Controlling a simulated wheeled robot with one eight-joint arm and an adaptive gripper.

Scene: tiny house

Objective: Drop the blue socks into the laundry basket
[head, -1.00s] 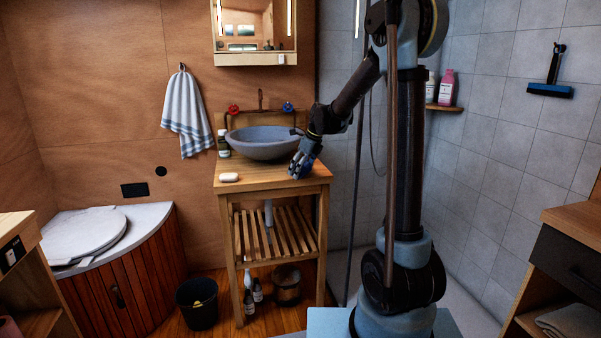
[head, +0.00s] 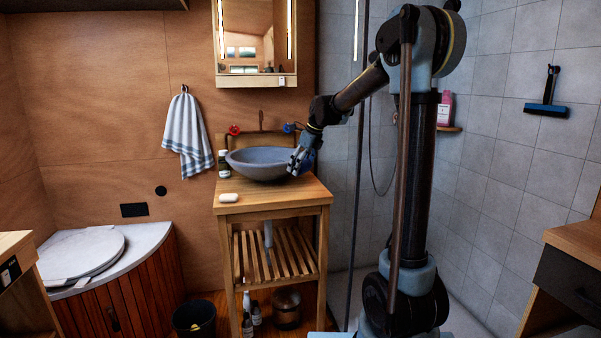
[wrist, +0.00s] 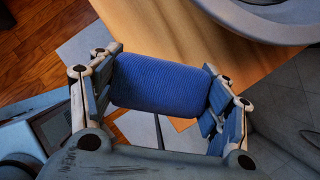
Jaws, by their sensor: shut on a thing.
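My gripper (head: 300,160) is at the right edge of the grey basin, above the wooden washstand. In the wrist view my gripper (wrist: 163,95) is shut on the blue socks (wrist: 160,83), a rolled, knitted bundle held crosswise between the two fingers. In the head view the socks cannot be told apart from the blue-grey gripper. I cannot make out a thing that is clearly the laundry basket in either view.
A brown container (head: 286,309) and bottles stand underneath. A striped towel (head: 187,135) hangs behind.

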